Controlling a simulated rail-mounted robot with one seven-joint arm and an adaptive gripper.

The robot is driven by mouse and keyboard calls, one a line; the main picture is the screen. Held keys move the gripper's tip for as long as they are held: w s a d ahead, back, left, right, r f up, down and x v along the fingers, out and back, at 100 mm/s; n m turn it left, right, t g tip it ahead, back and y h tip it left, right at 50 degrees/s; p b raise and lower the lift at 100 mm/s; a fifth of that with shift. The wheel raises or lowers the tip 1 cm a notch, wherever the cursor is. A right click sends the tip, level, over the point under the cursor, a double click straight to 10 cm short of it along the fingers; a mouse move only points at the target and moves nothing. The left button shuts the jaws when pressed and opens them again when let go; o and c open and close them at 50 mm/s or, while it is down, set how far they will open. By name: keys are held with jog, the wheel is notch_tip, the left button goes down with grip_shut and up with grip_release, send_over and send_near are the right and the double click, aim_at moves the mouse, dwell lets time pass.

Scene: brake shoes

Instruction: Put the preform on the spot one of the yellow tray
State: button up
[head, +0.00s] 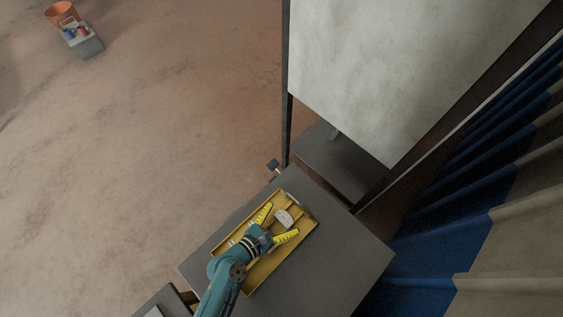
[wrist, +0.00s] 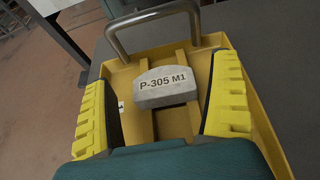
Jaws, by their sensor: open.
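The preform (wrist: 166,88) is a light grey block with one curved edge, marked "P-305 M1". It lies in the yellow tray (wrist: 262,112) near the end with the metal handle. It also shows in the head view (head: 284,219). My gripper (wrist: 163,100) is open, with its yellow ridged fingers on either side of the preform and a gap on each side. In the head view my gripper (head: 277,226) is over the tray.
The tray sits on a dark grey table (head: 335,262) with bare surface around it. A large pale panel (head: 365,70) in a dark frame stands behind the table. A blue and beige curtain (head: 500,190) hangs at the right. A small grey stand (head: 85,46) is far away at upper left.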

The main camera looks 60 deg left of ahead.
jog(key=shift+r, duration=0.1)
jog(key=v, duration=0.7)
jog(key=r+b+v, duration=0.1)
jog(key=v, duration=0.3)
jog(key=shift+w+a, duration=0.1)
jog(key=shift+w, duration=0.1)
jog(key=shift+s+d+r, duration=0.25)
jog(key=shift+s+r, duration=0.05)
jog(key=shift+s, duration=0.3)
